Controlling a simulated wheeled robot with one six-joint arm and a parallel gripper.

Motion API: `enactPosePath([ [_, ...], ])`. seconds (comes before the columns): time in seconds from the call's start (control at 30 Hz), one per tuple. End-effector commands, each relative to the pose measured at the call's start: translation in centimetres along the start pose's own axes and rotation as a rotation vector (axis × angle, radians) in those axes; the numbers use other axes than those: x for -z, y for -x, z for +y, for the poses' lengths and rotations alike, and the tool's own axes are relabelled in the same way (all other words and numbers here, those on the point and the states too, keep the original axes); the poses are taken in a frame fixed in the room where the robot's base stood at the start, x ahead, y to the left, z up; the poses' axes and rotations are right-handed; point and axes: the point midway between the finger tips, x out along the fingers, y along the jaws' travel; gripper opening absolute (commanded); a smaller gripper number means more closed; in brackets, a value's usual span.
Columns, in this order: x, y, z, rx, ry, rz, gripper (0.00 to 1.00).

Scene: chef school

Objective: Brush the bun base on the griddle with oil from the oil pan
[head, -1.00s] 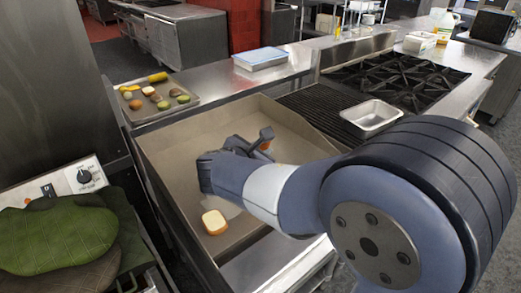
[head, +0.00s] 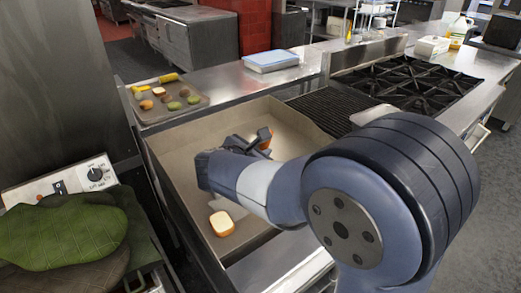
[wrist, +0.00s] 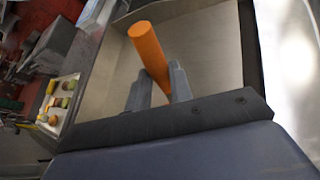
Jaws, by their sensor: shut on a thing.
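The bun base (head: 221,223), a pale bread piece with a browned edge, lies on the griddle (head: 180,150) near its front left corner. My gripper (head: 257,142) is over the griddle, behind and right of the bun base and apart from it. It is shut on an orange-handled tool (wrist: 148,48), which stands out between the fingers in the wrist view. A shallow metal pan (head: 372,113), likely the oil pan, sits right of the griddle, mostly hidden by my arm. Its contents cannot be seen.
A tray (head: 148,119) of vegetables and bread pieces sits behind the griddle at left. A blue-lidded container (head: 270,60) stands on the back counter. A burner range (head: 410,83) is at right. Green oven mitts (head: 65,235) lie at front left.

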Motion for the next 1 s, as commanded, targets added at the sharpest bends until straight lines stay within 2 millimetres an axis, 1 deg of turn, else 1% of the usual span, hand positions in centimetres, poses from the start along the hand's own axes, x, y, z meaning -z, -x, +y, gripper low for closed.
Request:
enactPosePath([
  [0.67,0.95,-0.46,-0.33,0.000,0.001,0.000,0.00],
  [1.0,0.98,-0.47,-0.34,0.000,0.000,0.000,0.00],
])
